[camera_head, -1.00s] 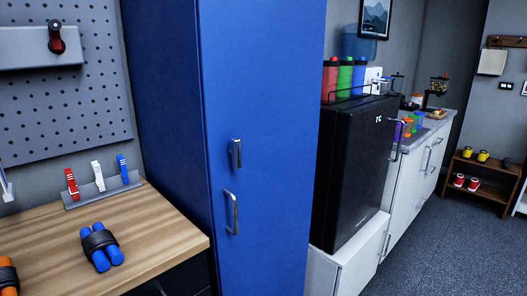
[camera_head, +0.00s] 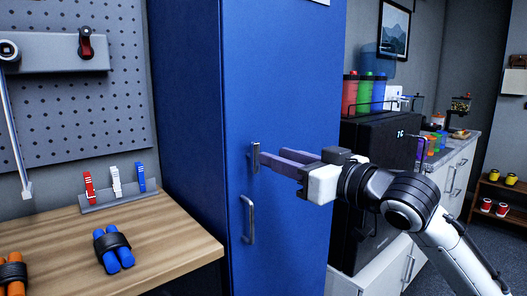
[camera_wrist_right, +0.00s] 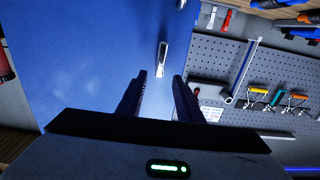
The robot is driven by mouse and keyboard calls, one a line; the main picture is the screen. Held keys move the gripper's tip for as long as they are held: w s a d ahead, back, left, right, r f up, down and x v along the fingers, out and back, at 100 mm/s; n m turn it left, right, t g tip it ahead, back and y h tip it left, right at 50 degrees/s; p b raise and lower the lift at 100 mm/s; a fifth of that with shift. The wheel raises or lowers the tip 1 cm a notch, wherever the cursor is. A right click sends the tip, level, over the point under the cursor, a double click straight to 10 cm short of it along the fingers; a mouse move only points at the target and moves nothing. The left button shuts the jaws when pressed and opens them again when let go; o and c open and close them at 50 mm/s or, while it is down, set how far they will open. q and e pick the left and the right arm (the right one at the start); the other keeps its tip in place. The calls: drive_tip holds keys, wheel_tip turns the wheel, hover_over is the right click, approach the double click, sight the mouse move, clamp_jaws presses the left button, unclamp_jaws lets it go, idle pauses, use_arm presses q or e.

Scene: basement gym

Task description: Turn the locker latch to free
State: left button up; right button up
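The tall blue locker (camera_head: 285,90) fills the middle of the head view. Its small metal latch (camera_head: 255,157) stands upright on the door, above a longer bar handle (camera_head: 248,219). My right gripper (camera_head: 272,157) reaches in from the right, with its fingertips close to the latch. In the right wrist view, the two fingers (camera_wrist_right: 160,80) are open and apart. The latch (camera_wrist_right: 162,58) shows just beyond the gap between the tips; I cannot tell whether they touch it. The handle's end shows at that view's top edge (camera_wrist_right: 181,4). My left gripper is not in view.
A wooden bench (camera_head: 160,240) with blue rolled handles (camera_head: 112,249) and a clip rack (camera_head: 118,202) stands left of the locker, under a pegboard (camera_head: 110,120). A black fridge (camera_head: 365,135) stands right of it, partly behind my right arm.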

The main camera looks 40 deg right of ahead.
sight(258, 151)
drive_tip(key=w, duration=0.5)
drive_tip(key=shift+w+a+p, duration=0.2)
drive_tip(key=shift+w+p, duration=0.15)
drive_tip(key=shift+c, duration=0.2)
clamp_jaws()
